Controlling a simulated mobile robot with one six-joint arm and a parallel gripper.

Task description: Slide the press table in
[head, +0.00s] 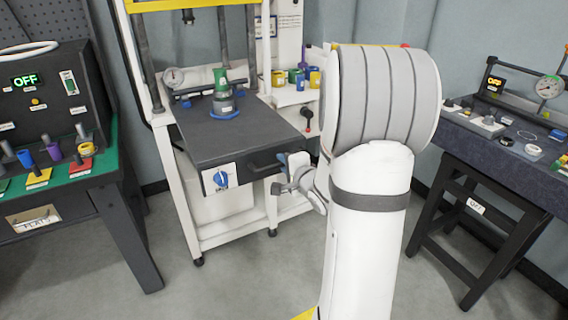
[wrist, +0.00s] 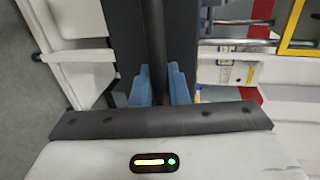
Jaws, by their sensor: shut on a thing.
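The press table (head: 205,150) is a dark flat slab that sticks out from the front of the white press frame (head: 180,200). My gripper (head: 285,163) is at the right end of this handle. In the wrist view, my blue fingers (wrist: 159,88) stand on both sides of the dark handle bar (wrist: 156,45) and are shut on it. My arm hides part of the press's right side in the head view.
A green and grey fixture (head: 222,93) with a blue ring stands on the table. Several coloured cups (head: 300,78) sit on a side shelf. A green-topped bench (head: 100,165) is at left, a dark bench (head: 510,140) at right. The floor in front is clear.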

